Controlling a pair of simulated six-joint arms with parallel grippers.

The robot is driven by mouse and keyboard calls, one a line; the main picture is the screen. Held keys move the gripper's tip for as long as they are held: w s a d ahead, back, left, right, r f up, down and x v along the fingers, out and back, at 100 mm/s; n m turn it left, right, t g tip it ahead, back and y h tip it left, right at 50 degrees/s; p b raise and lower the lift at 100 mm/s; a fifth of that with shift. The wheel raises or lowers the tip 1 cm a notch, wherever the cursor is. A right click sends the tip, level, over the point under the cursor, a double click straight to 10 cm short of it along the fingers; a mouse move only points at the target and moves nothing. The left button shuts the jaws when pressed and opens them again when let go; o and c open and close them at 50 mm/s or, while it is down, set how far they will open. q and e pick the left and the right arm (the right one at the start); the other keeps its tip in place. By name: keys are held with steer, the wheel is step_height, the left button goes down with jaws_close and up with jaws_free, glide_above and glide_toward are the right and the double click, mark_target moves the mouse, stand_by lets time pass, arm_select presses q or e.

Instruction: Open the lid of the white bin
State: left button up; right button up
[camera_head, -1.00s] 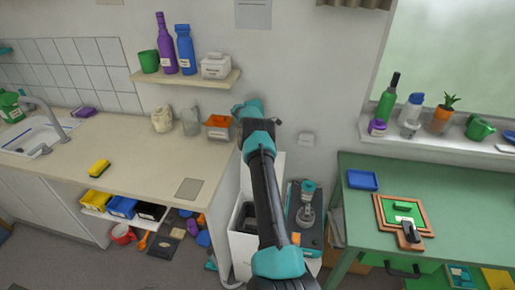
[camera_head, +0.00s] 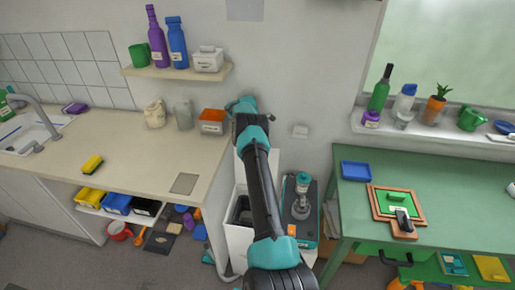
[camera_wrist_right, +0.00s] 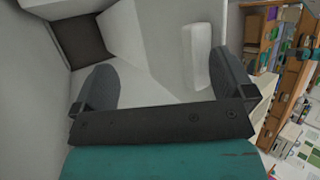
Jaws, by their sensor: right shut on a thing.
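The white bin (camera_head: 233,244) stands on the floor between the counter and the green table. Its dark opening shows behind my right arm, and its white lid (camera_head: 275,165) stands raised at the back, partly hidden by the arm. My right gripper's arm crosses in front of the bin; the fingertips are hidden in the head view. In the right wrist view my right gripper (camera_wrist_right: 165,85) has its two fingers apart with a white surface of the lid (camera_wrist_right: 150,75) between and beyond them. A dark square opening shows at upper left there. My left gripper is not in view.
The counter (camera_head: 130,150) is at left, the green table (camera_head: 450,175) at right. Loose items lie on the floor under the counter.

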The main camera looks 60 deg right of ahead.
step_height(320, 180, up, 3)
steer(key=shift+s+d+r, duration=0.1)
steer(key=shift+s, duration=0.05)
steer(key=c, duration=0.6)
steer(key=shift+s+a+r, duration=0.15)
steer(key=shift+s+a, duration=0.1)
steer(key=shift+a, duration=0.45)
steer(key=shift+s+a+r, duration=0.1)
steer(key=shift+s+a, duration=0.1)
steer(key=shift+a, duration=0.45)
steer(key=shift+s+a+r, duration=0.15)
steer(key=shift+s+a, duration=0.1)
steer(key=shift+a, duration=0.45)
steer(key=s+a+r, duration=0.1)
steer(key=s+a, duration=0.3)
steer(key=a, duration=0.6)
steer(key=shift+s+a, duration=0.25)
steer(key=shift+a, duration=0.15)
